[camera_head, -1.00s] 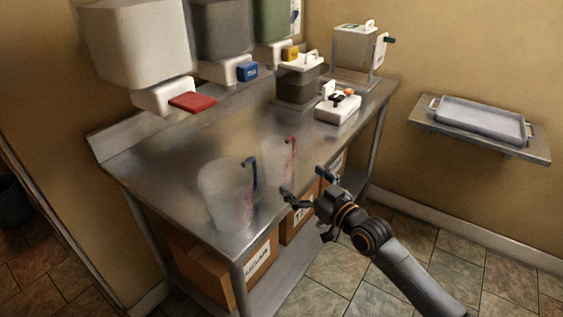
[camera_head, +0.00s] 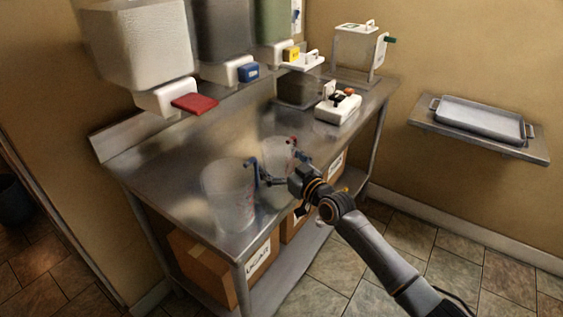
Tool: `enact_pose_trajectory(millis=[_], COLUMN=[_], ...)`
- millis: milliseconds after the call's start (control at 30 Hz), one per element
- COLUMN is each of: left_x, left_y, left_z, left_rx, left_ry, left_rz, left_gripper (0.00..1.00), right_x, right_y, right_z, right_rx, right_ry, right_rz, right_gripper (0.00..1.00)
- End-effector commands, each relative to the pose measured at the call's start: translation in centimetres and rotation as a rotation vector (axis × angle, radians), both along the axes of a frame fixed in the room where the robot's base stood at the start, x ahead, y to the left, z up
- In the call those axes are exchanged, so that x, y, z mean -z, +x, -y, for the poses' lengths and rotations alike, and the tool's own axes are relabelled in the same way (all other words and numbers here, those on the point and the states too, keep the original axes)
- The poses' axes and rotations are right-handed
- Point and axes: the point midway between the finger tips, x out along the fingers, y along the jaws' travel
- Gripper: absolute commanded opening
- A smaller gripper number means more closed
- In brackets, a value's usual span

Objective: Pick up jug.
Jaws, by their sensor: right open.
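Two clear plastic jugs stand upright on the steel table. The front jug (camera_head: 226,200) has a blue handle on its right side. The jug behind it (camera_head: 273,152) has a red handle, mostly hidden by my gripper. My right gripper (camera_head: 281,169) is open, its fingers spread on the right of the jugs. One finger is close to the blue handle, the other close to the red-handled jug. I cannot tell if either finger touches. My left gripper is not in view.
Wall dispensers with red (camera_head: 194,103), blue (camera_head: 248,72) and yellow (camera_head: 291,54) taps hang over the table (camera_head: 190,160). A dark bucket (camera_head: 299,90) and a white device (camera_head: 337,107) stand farther back. A metal tray (camera_head: 480,119) lies on the right wall shelf. Boxes sit below the table.

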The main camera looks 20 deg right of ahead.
Motion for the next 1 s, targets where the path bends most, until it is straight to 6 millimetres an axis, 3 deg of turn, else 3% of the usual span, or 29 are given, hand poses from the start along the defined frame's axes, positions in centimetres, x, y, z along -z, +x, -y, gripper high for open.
enact_pose_trajectory(millis=[33,200,300,667,900,1000], left_x=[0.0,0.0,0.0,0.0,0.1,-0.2], left_y=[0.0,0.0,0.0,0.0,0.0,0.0], left_z=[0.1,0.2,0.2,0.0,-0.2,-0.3], left_rx=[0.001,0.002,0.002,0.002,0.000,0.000], left_ry=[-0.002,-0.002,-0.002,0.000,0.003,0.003], left_rz=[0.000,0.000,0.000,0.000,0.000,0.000], left_gripper=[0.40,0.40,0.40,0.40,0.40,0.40], right_x=[0.0,0.0,0.0,-0.5,-3.5,-5.3], right_y=[0.0,0.0,0.0,0.0,0.0,-1.6], right_z=[0.0,0.0,0.0,0.0,0.0,0.8], right_rx=[0.000,0.000,0.000,0.000,0.000,0.000], right_ry=[0.000,0.000,0.000,0.000,0.001,-0.001], right_rz=[0.000,0.000,0.000,0.003,0.007,0.006], right_gripper=[0.96,0.61,0.46,0.45,0.45,0.45])
